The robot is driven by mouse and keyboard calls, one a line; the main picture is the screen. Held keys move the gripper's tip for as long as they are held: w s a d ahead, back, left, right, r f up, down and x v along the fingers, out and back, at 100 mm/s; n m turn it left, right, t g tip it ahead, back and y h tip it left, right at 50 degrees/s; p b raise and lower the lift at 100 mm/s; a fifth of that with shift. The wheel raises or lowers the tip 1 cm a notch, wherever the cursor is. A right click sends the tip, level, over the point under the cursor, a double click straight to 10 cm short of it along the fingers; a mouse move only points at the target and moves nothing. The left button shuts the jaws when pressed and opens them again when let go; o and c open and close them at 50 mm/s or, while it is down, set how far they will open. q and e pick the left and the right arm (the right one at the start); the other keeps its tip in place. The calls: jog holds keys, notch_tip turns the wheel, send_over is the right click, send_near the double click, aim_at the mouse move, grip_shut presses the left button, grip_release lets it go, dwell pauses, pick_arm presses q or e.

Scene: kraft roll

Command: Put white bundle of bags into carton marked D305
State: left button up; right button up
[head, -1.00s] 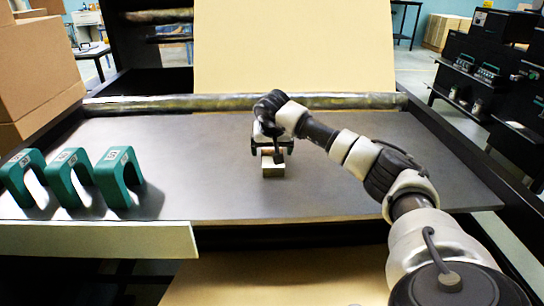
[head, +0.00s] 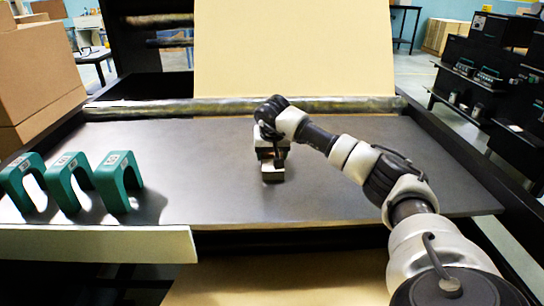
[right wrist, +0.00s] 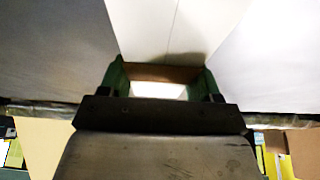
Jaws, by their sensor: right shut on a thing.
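My right gripper (head: 271,158) is over the middle of the dark table (head: 350,150), pointing down. It is shut on a small pale block-like thing (head: 272,176), partly hidden by the gripper in the head view. In the right wrist view, the pale thing (right wrist: 160,90) shows white with a brown edge between the two green fingers (right wrist: 161,82). I cannot tell whether it is the white bundle of bags, or whether it touches the table. No D305 mark is readable in view. My left gripper is not in view.
Several green arch-shaped pieces (head: 68,182) stand at the table's left. Brown cartons (head: 38,75) are stacked at the far left. A sheet of kraft paper (head: 295,50) rises behind a metal bar (head: 240,106). The table's right side is clear.

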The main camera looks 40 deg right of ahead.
notch_tip(320, 180, up, 4)
jog(key=shift+f, duration=0.25)
jog(key=s+d+r+b, duration=0.25)
jog(key=s+r, duration=0.45)
jog(key=s, duration=0.4)
jog(key=a+f+n+p, duration=0.1)
jog(key=a, duration=0.4)
jog(key=a+f+n+p, duration=0.1)
jog(key=a+f, duration=0.1)
jog(key=a, duration=0.3)
jog(key=w+a+f+n+y+p, duration=0.1)
jog(key=a+f+p, duration=0.1)
jog(key=a, duration=0.4)
jog(key=shift+a+f+n+t, duration=0.1)
jog(key=shift+f+n+t, duration=0.1)
jog(key=shift+n+t, duration=0.2)
jog(key=s+a+f+n+y+p, duration=0.1)
jog(key=s+a+n, duration=0.1)
jog(key=a, duration=0.6)
jog(key=s+a+f+n+p, duration=0.1)
jog(key=s+a+f+n, duration=0.1)
jog(key=s+a, duration=0.3)
jog(key=a, duration=0.4)
jog(key=shift+s+a+y, duration=0.2)
jog(key=shift+y, duration=0.2)
